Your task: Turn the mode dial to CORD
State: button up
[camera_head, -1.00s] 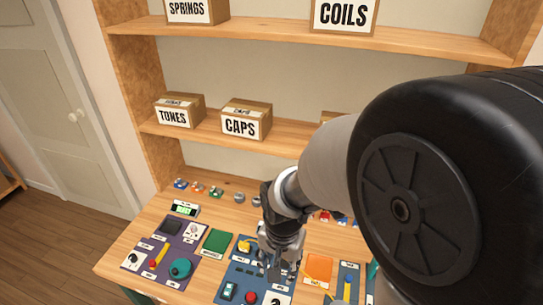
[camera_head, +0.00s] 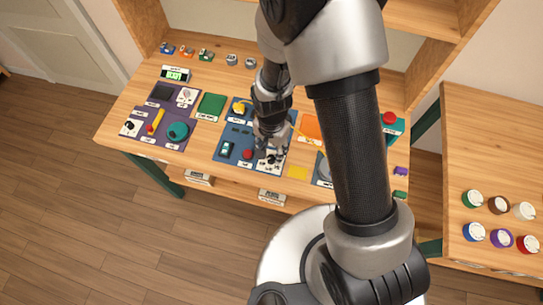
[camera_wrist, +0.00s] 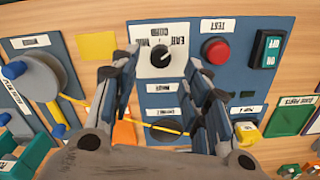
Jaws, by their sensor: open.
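The dial (camera_wrist: 160,56) is a black knob with a white pointer mark on a white plate, upside down in the wrist view. Its lettering is too blurred to read for certain. It sits on a blue panel (camera_wrist: 222,78), which also shows in the head view (camera_head: 229,137). My gripper (camera_wrist: 163,62) is open, with its fingers on either side of the dial in the wrist view and no visible contact. In the head view my gripper (camera_head: 268,143) hangs over the panel and partly hides it.
A red button (camera_wrist: 215,51) and a green rocker switch (camera_wrist: 268,48) lie beside the dial. A yellow cord (camera_wrist: 95,106) runs from a grey reel (camera_wrist: 35,78) behind my fingers. A purple panel (camera_head: 152,133) stands at the left. A side table (camera_head: 490,150) holds several paint-like pots.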

aim_at(272, 157)
notch_tip(272, 157, down, 5)
jog(key=shift+r+b, duration=0.1)
jog(key=shift+b, duration=0.35)
grip_shut()
dwell(0.3)
